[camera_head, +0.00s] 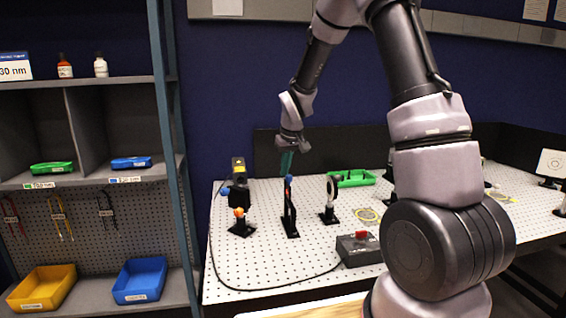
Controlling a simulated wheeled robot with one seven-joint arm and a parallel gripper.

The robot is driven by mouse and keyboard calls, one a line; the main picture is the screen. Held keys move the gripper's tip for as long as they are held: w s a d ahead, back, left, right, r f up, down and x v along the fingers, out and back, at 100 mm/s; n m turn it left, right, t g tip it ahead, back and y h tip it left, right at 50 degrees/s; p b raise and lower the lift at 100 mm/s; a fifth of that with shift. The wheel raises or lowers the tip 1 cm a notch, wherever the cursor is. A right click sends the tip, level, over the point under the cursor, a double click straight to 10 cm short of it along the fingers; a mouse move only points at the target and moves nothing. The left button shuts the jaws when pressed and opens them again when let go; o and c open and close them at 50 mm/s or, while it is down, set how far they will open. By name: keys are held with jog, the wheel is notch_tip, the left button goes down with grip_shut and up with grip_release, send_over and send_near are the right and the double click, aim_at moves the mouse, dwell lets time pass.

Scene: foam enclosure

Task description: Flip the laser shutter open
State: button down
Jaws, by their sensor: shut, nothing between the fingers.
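My gripper (286,165) has teal fingers that point down over the back left of the perforated optical table (265,268). Its fingers are shut and empty. Just below the fingertips stands a narrow black upright mount (290,212) with a blue tip, which looks like the laser shutter. The fingertips are close above the blue tip; I cannot tell whether they touch. To its left is a black device (239,192) with a yellow label, a blue knob and an orange part low down, perhaps the laser. The shutter's open or closed state is too small to tell.
A ring mount (331,197) stands right of the upright mount. A control box (358,248) with a red button and cable sits at the front. A green tray (352,178) lies behind. Shelves (88,184) with bins stand left. My arm hides part of the table's right side.

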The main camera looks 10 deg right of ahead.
jog(key=shift+s+d, duration=0.1)
jog(key=shift+s, duration=0.4)
jog(key=shift+s+f, duration=0.1)
jog(key=shift+s, duration=2.5)
jog(key=w+r, duration=0.1)
jog(key=w, duration=0.3)
jog(key=v, duration=0.9)
jog(key=shift+a, duration=0.4)
jog(key=shift+s+r, duration=0.1)
